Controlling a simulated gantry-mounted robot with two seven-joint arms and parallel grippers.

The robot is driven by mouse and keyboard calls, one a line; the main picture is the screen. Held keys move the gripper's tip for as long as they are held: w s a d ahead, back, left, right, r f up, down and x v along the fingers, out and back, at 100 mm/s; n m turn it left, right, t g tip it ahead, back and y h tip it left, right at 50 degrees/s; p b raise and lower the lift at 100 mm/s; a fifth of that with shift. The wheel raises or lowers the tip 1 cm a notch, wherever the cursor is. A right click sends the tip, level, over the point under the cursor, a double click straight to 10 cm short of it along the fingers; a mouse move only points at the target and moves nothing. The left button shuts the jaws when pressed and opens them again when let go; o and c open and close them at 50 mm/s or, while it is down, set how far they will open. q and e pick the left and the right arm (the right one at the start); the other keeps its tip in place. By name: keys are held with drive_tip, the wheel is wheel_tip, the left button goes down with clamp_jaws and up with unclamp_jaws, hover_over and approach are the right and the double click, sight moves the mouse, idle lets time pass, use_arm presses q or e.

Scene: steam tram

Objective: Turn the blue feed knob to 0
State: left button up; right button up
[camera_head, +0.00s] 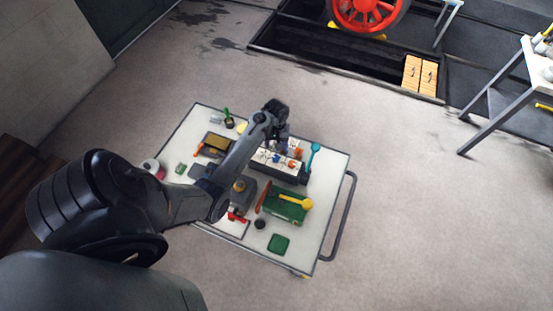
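A control box with a pale top panel (262,160) stands on the cart, with small coloured knobs on it. A small blue spot on the panel (276,158) looks like the blue feed knob; its setting and markings are too small to read. My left arm reaches over the cart from the left, and its gripper (281,143) is at the far edge of the panel, close to the knobs. Its fingers are too small and dark to tell whether they are open or shut, or whether they touch a knob. My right gripper is not in view.
The white-topped cart (325,165) also holds a green box with a yellow-ended tool (290,203), a teal tool (314,155), a green block (278,244) and a white-and-pink roll (152,168). A pit (320,45) with a red wheel (367,12) lies behind.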

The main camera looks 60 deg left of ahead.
sight(276, 157)
use_arm(q)
wheel_tip(276, 157, down, 10)
drive_tip(key=b, duration=0.3)
drive_tip(key=shift+a+f, duration=0.15)
drive_tip(key=c, duration=1)
drive_tip(key=shift+c, duration=0.2)
